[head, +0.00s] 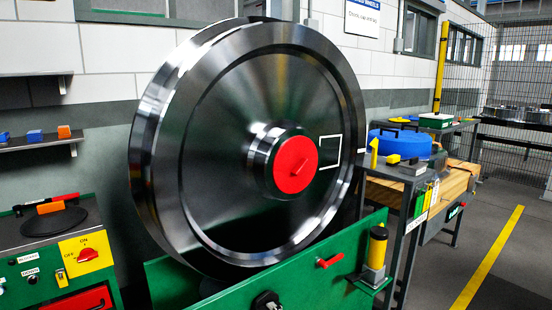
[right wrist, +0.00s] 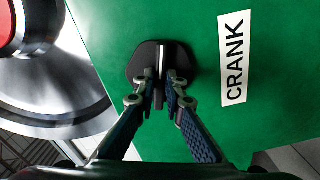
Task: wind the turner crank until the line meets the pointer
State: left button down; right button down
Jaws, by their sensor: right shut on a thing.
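The large steel wheel (head: 225,160) stands upright in the green turner (head: 310,280), with a red hub cap (head: 295,165). A white square outline (head: 330,151) is on its face, right of the hub. A short white line (head: 361,151) shows at the wheel's right rim, close beside a yellow pointer (head: 374,152); I cannot tell whether they line up exactly. In the right wrist view, my right gripper (right wrist: 161,82) is shut on the black crank (right wrist: 158,57) against the green panel, left of the CRANK label (right wrist: 233,60). My left gripper is not in view.
A red handle (head: 330,261) and a black-and-yellow post (head: 376,255) are on the turner's right part. A control box with a red switch (head: 88,255) stands at left. A cart with a blue round item (head: 400,143) is at right. Floor beyond the yellow stripe (head: 487,258) is clear.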

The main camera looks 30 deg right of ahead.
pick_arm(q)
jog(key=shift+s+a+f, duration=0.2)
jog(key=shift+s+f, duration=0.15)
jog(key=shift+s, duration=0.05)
pick_arm(e)
jog(key=shift+m, duration=0.6)
pick_arm(q)
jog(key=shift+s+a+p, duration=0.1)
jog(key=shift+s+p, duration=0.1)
jog(key=shift+p, duration=0.2)
pick_arm(e)
jog(key=shift+m, duration=0.4)
jog(key=c, duration=1.9)
grip_release()
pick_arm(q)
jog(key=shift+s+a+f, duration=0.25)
